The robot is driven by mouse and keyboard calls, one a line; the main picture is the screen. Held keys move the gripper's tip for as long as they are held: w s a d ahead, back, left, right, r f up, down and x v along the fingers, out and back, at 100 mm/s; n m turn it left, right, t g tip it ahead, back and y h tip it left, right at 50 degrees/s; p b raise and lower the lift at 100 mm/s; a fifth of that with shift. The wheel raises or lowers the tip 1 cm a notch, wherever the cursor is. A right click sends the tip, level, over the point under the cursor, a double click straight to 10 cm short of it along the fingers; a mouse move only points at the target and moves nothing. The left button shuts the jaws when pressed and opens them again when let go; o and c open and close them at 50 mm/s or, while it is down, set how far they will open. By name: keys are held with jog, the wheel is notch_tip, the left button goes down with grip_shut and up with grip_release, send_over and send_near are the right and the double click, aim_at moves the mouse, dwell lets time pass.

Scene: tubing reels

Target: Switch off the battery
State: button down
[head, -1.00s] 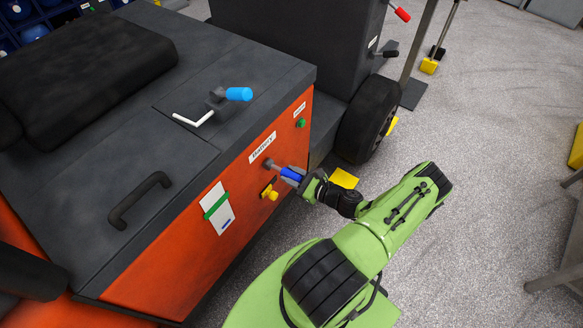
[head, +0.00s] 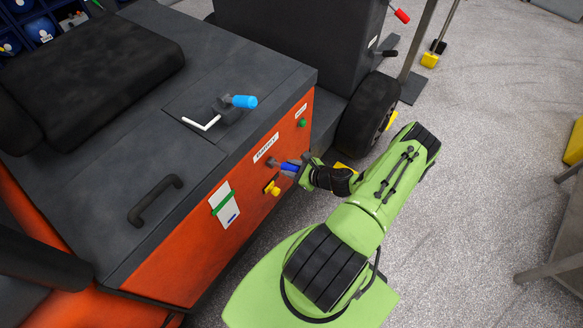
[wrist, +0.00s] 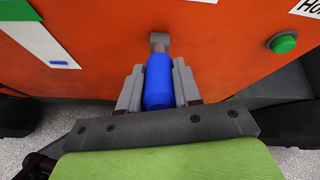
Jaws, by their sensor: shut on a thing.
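The battery switch is a blue handle (head: 289,167) on a grey stem, on the orange side panel (head: 170,265) under the "Battery" label (head: 266,147). In the wrist view the blue handle (wrist: 159,82) points from the panel toward me, with its grey mount (wrist: 159,42) behind it. My gripper (head: 294,169) is at the handle. In the wrist view my gripper (wrist: 159,90) has one grey finger on each side of the blue handle, shut on it.
A yellow knob (head: 272,188) sits just below the switch, and a green button (head: 302,123) is to its upper right. A card with a green strip (head: 224,205) hangs at left. A blue-tipped lever (head: 240,102) is on top. A black wheel (head: 368,115) stands to the right.

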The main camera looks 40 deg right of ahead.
jog(key=c, duration=0.8)
grip_release()
jog(key=p+v, duration=0.1)
jog(key=v, duration=1.4)
jog(key=shift+s+r, duration=0.2)
jog(key=shift+s, duration=0.15)
